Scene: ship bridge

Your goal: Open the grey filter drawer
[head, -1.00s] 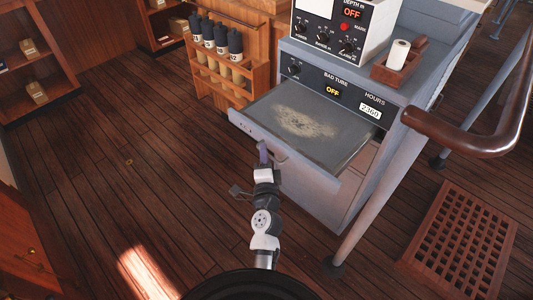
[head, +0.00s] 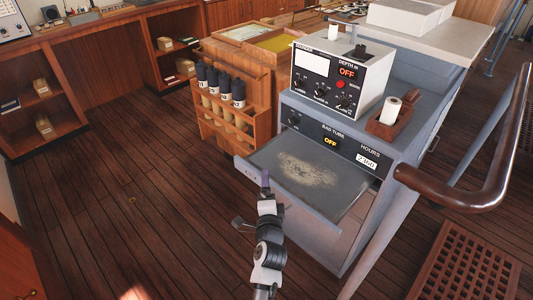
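The grey filter drawer (head: 345,199) stands pulled out from the upper front of the grey cabinet (head: 340,236). A pale dusty patch lies on its flat grey top surface. My gripper (head: 265,182) is at the drawer's front edge, near the middle of its front face. The gripper's fingers are small and seen from behind, so I cannot tell whether they are shut on the handle or only beside it. The handle is mostly hidden by the gripper.
A depth instrument (head: 313,79) and a wooden tray with a white roll (head: 391,110) stand on the cabinet. A brown handrail (head: 470,199) crosses at right. A wooden rack of dark bottles (head: 218,114) stands behind the drawer's left. The plank floor at left is clear.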

